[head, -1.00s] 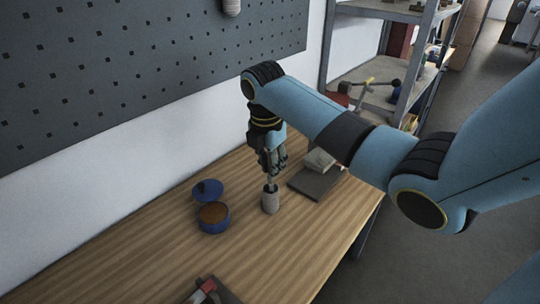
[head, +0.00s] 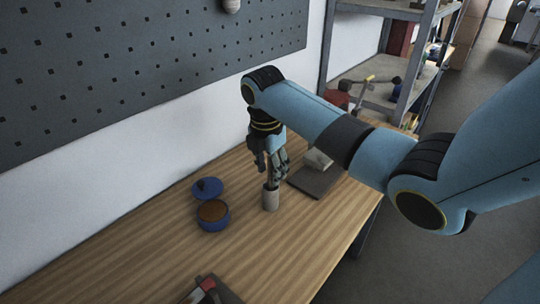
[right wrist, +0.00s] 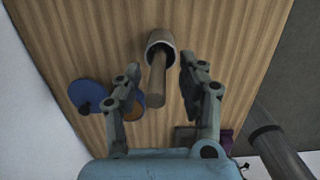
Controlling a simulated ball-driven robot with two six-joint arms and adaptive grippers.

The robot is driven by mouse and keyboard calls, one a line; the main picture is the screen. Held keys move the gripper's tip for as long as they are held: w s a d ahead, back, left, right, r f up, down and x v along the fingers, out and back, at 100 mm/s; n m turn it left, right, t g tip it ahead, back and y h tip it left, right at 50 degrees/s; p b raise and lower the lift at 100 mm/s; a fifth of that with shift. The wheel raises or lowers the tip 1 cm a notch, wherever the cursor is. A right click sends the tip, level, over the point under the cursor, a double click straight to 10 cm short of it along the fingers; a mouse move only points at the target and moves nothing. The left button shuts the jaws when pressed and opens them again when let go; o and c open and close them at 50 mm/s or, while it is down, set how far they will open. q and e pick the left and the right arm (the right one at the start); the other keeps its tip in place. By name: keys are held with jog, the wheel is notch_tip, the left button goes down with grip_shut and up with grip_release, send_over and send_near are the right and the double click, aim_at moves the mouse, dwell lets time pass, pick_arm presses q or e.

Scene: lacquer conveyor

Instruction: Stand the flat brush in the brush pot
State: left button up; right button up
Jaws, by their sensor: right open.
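The brush pot (head: 270,200) is a small pale grey cup standing on the wooden table. The flat brush (right wrist: 158,85) stands in the pot, its brown handle sticking up out of the opening. In the right wrist view the pot (right wrist: 160,40) shows at the top, with the handle pointing toward my palm. My right gripper (head: 270,172) is just above the pot. In the right wrist view its fingers (right wrist: 160,77) are spread, one on each side of the handle, with gaps between. The brush's lower end is hidden inside the pot. My left gripper is not in view.
A round blue tin (head: 213,223) with brown contents stands left of the pot, its blue lid (head: 207,189) behind it. A dark grey board (head: 315,183) with a pale block (head: 318,159) lies to the right. A dark item with red (head: 208,288) lies at the front.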

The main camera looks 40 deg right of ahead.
jog(key=shift+r, duration=0.1)
notch_tip(320, 180, up, 12)
jog(key=a, duration=0.1)
dwell(0.4)
jog(key=shift+s+a+f, duration=0.1)
jog(key=shift+f, duration=0.1)
dwell(0.3)
